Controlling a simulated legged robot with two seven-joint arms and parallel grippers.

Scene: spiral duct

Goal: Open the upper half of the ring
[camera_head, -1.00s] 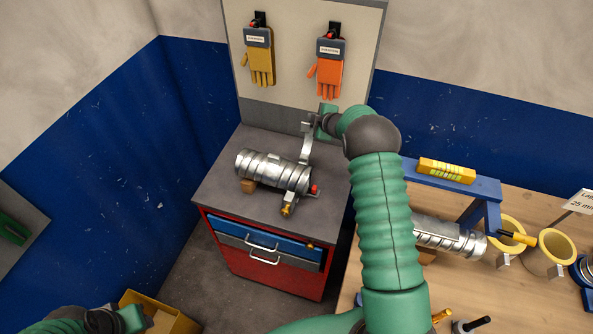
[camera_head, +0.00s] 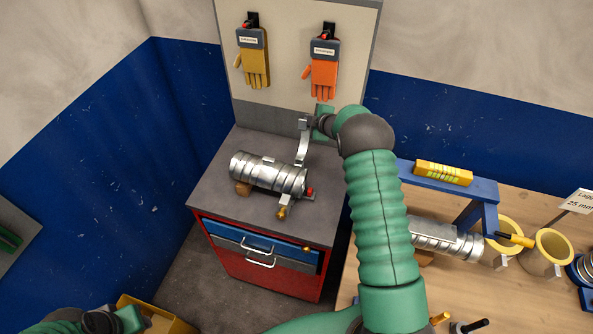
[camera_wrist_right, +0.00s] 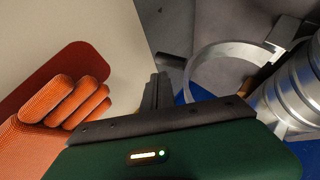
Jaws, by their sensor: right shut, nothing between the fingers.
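The spiral duct (camera_head: 262,172) lies on the grey top of the red cabinet. The ring's upper half (camera_head: 303,147) is a curved metal band that stands up from the duct's right end, swung open. In the right wrist view the upper half (camera_wrist_right: 204,62) shows as a wide arc, with the duct (camera_wrist_right: 292,92) at the right. My right gripper (camera_head: 314,122) is beside the band's upper end. In the right wrist view its fingers (camera_wrist_right: 155,90) are shut and empty, left of the arc; contact is unclear. My left gripper (camera_head: 128,320) is low at the left edge, its fingers unclear.
A backboard with a yellow glove (camera_head: 253,62) and an orange glove (camera_head: 323,70) rises behind the cabinet (camera_head: 262,278). A wooden bench (camera_head: 510,297) at the right holds another duct (camera_head: 440,239), a blue frame and rolls. The cabinet top's front left is clear.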

